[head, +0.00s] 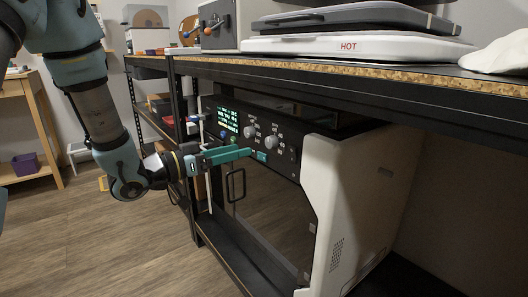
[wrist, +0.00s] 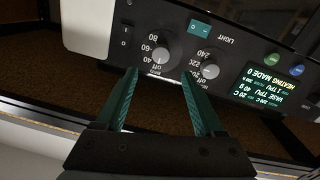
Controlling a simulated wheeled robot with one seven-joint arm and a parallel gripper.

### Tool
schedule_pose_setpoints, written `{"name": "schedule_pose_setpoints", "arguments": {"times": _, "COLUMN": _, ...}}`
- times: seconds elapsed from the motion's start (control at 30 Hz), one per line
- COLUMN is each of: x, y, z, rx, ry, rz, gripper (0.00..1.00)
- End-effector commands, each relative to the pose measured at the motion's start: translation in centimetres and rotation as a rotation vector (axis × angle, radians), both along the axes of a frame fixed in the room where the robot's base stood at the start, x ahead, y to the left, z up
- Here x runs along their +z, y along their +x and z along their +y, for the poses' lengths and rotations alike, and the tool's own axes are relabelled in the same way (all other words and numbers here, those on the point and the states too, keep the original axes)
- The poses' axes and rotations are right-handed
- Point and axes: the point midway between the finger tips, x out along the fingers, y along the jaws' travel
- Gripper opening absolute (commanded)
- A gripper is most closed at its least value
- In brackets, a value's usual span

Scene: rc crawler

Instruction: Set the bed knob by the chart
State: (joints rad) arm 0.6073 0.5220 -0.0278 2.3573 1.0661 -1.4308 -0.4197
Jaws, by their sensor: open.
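The bed knob (head: 270,142) is a round grey dial on the black front panel of the machine under the bench. In the wrist view, where the panel appears upside down, this knob (wrist: 160,47) has a scale with off, 40, 60 and 80. Its pointer is too small to read. A second knob (wrist: 205,67) beside it has 220 and 240 marks. My gripper (wrist: 160,76) is open and empty, its teal fingers pointing at the panel, apart from the bed knob. In the head view my gripper (head: 240,153) is just below the knobs. I see no separate paper chart.
A lit display (wrist: 277,90) beside the knobs shows lines with TPU and a heating message. A teal light switch (wrist: 200,28) and a black rocker switch (wrist: 125,35) are close by. The bench top (head: 350,72) overhangs the panel. A door handle (head: 235,185) sits below.

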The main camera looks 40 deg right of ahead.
Motion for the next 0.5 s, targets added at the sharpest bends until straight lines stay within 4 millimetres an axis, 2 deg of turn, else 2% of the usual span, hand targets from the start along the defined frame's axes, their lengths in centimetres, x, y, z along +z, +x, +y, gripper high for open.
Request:
{"name": "schedule_pose_setpoints", "arguments": {"times": 0.1, "x": -0.2, "y": -0.3, "z": -2.4, "rx": -0.004, "ry": 0.000, "rz": -0.003, "gripper": 0.70}}
{"name": "schedule_pose_setpoints", "arguments": {"times": 0.3, "x": -0.1, "y": -0.7, "z": -5.8, "rx": -0.002, "ry": -0.001, "rz": -0.002, "gripper": 0.70}}
{"name": "schedule_pose_setpoints", "arguments": {"times": 0.5, "x": -0.1, "y": -0.8, "z": -7.7, "rx": 0.001, "ry": 0.001, "rz": -0.002, "gripper": 0.70}}
